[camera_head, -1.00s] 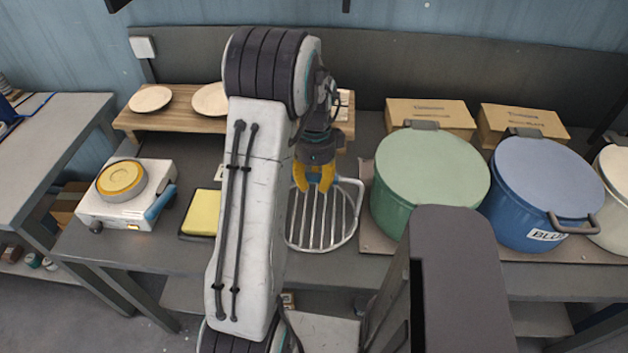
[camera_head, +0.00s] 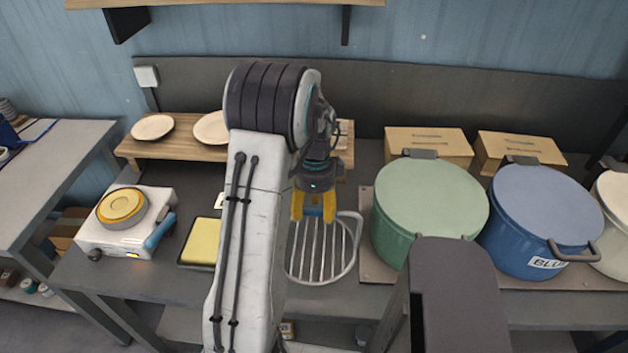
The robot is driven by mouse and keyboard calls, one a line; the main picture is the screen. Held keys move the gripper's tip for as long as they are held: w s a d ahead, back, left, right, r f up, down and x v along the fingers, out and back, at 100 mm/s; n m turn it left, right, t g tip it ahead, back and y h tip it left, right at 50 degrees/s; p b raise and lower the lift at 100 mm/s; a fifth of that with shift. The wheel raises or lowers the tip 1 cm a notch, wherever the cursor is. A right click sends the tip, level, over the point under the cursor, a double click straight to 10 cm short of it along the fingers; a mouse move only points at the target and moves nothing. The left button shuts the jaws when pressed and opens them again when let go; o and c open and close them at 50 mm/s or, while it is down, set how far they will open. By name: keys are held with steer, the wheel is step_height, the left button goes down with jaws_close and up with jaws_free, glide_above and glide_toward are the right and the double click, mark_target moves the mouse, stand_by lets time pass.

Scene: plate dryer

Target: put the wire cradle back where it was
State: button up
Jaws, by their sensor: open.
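The wire cradle (camera_head: 335,262) is a round rack of pale metal bars with a raised rim. It lies on the dark workbench, right of my arm and left of the green pot. My gripper (camera_head: 313,216) has yellow fingers and points down over the cradle's far part. The fingers are apart, with a blue part showing between them. My arm hides the cradle's left side. I cannot tell whether the fingertips touch the bars.
A green pot (camera_head: 428,205) and a blue pot (camera_head: 540,215) stand close on the right. A wooden shelf (camera_head: 180,148) with pale plates (camera_head: 153,127) is behind. A yellow pad (camera_head: 201,241) and a white device (camera_head: 127,228) with a yellow disc stand left. Two boxes (camera_head: 428,146) stand behind the pots.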

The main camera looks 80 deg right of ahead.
step_height(320, 180, up, 12)
steer(key=b, duration=0.5)
steer(key=shift+d, duration=0.45)
steer(key=shift+r, duration=0.15)
